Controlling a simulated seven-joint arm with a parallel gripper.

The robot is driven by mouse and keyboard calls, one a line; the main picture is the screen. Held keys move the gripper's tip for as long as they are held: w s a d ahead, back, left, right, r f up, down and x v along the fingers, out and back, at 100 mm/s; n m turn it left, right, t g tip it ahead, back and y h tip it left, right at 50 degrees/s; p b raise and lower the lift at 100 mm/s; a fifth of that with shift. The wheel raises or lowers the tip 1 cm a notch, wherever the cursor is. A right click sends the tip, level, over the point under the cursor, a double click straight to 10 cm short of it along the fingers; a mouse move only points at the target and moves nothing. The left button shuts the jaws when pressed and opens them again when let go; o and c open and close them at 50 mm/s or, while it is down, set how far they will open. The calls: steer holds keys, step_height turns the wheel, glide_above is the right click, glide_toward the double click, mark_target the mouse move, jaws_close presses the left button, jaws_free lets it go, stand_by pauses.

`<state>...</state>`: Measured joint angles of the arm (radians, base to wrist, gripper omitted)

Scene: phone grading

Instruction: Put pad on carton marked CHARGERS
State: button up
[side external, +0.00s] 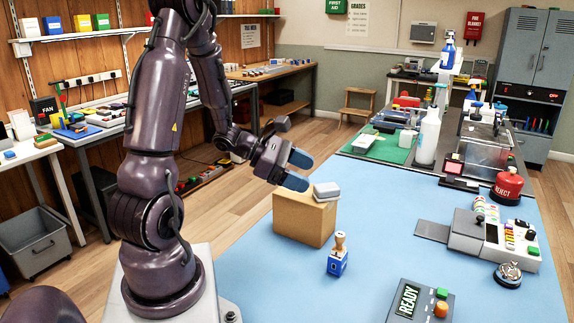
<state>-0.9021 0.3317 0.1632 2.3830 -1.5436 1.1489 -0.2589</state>
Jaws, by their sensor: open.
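A brown carton (300,222) stands on the blue mat; no CHARGERS marking is readable on the sides I see. My gripper (298,170) is above the carton, just left of the pad. Its two blue-tipped fingers are apart, with nothing seen between them. The gap between fingers and pad looks small, but its depth is hard to judge.
A blue stamp with a wooden handle (338,255) stands in front of the carton. A READY box (420,301) sits at the front. A button panel (490,238), a bell (507,274) and a red REJECT button (508,187) are at right. The mat between carton and panel is clear.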

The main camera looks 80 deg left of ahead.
steer(key=s+d+r+m+g+h, duration=0.1)
steer(key=d+r+m+g, duration=0.25)
steer(key=d+m, duration=0.45)
steer(key=s+d+r+m+g+h, duration=0.1)
steer(key=s+d+r+m+g, duration=0.2)
steer(key=d+m, duration=0.45)
steer(key=s+d+r+m+y, duration=0.3)
steer(key=s+r+m+y, duration=0.1)
steer(key=m, duration=1)
steer(key=shift+s+r+y, duration=0.2)
steer(key=shift+r+y, duration=0.55)
steer(key=shift+y, duration=0.45)
